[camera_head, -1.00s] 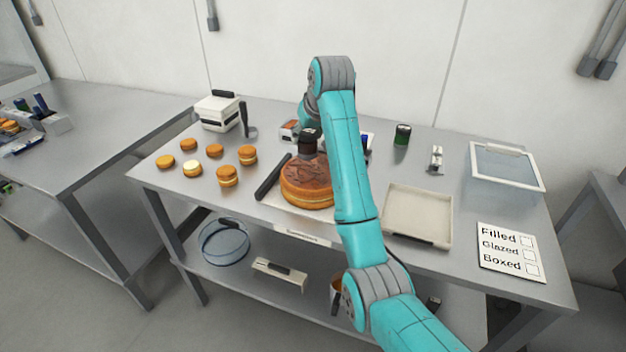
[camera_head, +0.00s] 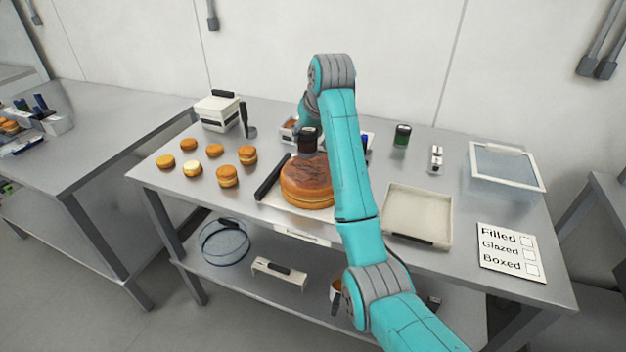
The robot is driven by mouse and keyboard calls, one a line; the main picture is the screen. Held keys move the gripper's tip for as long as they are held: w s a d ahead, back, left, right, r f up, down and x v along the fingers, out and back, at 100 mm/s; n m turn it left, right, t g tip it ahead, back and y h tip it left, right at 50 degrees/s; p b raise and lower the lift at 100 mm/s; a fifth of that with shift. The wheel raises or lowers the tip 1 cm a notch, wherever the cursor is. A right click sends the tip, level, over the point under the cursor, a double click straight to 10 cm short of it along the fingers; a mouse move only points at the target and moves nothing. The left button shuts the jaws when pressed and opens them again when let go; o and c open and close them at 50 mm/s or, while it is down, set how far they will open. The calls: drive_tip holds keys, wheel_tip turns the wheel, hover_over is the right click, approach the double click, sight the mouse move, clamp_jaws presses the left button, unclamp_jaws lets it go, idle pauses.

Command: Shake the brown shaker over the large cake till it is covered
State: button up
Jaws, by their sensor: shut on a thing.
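The large cake (camera_head: 306,183) sits on a pale board on the table, left of my upper arm link. Its top is brown, with uneven lighter and darker areas, and its side is golden. My gripper (camera_head: 308,133) is above the back of the cake, small and partly hidden by my arm. It is shut on the dark brown shaker (camera_head: 307,145), which is just above the cake's back edge. The shaker's exact tilt is hard to tell.
Several small round cakes (camera_head: 227,176) lie to the left. A dark-handled tool (camera_head: 272,177) lies beside the large cake. A green-banded jar (camera_head: 402,135), an empty pale tray (camera_head: 418,213), a clear-lidded box (camera_head: 506,167) and a checklist card (camera_head: 511,252) stand to the right.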

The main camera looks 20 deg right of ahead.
drive_tip(key=shift+r, duration=2.3)
drive_tip(key=shift+d, duration=0.1)
